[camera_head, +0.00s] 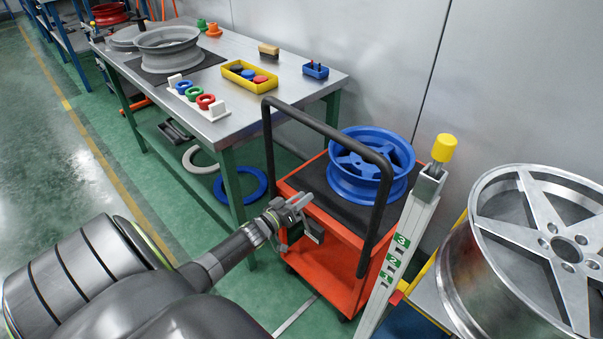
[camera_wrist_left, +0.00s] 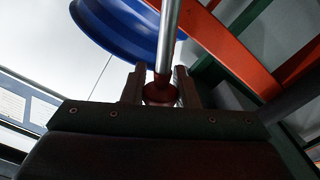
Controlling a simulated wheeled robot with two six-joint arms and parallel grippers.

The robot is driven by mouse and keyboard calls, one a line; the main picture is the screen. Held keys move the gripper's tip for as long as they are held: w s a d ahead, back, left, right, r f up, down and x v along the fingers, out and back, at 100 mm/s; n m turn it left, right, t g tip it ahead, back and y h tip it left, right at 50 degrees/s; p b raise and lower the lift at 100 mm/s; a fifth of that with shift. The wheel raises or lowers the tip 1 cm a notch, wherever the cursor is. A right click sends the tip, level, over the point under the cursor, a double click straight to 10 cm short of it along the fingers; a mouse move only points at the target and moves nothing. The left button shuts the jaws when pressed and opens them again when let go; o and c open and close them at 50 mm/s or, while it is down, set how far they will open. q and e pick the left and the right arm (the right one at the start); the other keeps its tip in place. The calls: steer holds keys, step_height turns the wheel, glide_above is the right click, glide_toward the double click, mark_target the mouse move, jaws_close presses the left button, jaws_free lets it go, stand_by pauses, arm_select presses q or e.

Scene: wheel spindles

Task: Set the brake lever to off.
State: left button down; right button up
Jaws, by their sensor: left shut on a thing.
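My left gripper (camera_head: 303,212) is at the near left side of the orange cart (camera_head: 328,250), in front of its black handle. In the left wrist view, its two fingers are closed around the dark red knob (camera_wrist_left: 160,93) of a silver rod (camera_wrist_left: 169,38), which appears to be the brake lever. The rod runs up and away from the fingers. In the head view my gripper hides the knob, and I cannot tell the lever's setting. No on or off marking is readable. My right gripper is not in view.
A blue wheel (camera_head: 367,160) lies on the cart inside the black handle (camera_head: 372,200). A post with a yellow cap (camera_head: 443,148) and number labels stands to the right, before a large silver wheel (camera_head: 545,235). A metal workbench (camera_head: 225,128) stands at the back left.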

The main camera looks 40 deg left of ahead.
arm_select(q)
steer(key=c, duration=1.2)
jaws_free()
steer(key=shift+a, duration=0.1)
steer(key=shift+o, duration=0.2)
steer(key=s+a, duration=0.1)
steer(key=s, duration=1.6)
steer(key=shift+s+a+p, duration=0.15)
steer(key=shift+s+p, duration=0.05)
steer(key=shift+p, duration=0.15)
steer(key=shift+f, duration=0.1)
